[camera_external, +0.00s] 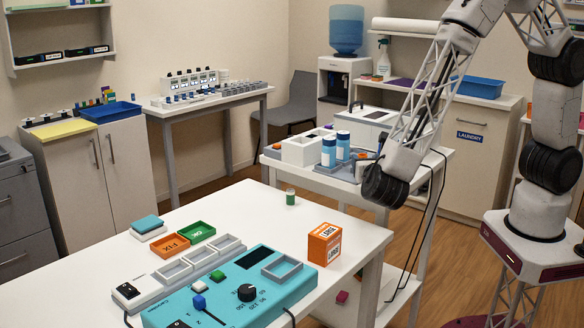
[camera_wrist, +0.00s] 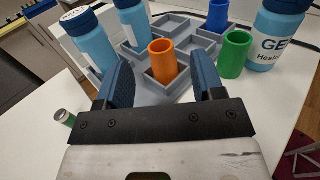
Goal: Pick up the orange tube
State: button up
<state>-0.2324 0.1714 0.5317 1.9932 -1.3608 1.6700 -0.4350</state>
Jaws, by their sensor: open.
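The orange tube (camera_wrist: 163,65) stands upright in a compartment of a grey divided tray (camera_wrist: 190,28) in the wrist view. My gripper (camera_wrist: 160,76) is open. Its blue-padded fingers are to the left and right of the tube in the picture, with visible gaps on both sides. I cannot tell how far its fingertips are from the tube in depth. In the external view my arm's dark wrist end is over the right side of the back white table, and the fingers cannot be made out there.
A green tube (camera_wrist: 234,54) and a blue tube (camera_wrist: 217,15) stand close by on the right. Light-blue bottles (camera_wrist: 88,42) stand at the left, and a larger one (camera_wrist: 275,38) at the right. A small vial (camera_wrist: 65,117) is at the left. An orange box (camera_external: 324,244) sits on the front table.

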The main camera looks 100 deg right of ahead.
aim_at(363, 155)
jog(key=shift+d, duration=0.1)
jog(key=shift+d, duration=2.5)
jog(key=shift+c, duration=0.3)
jog(key=c, duration=0.9)
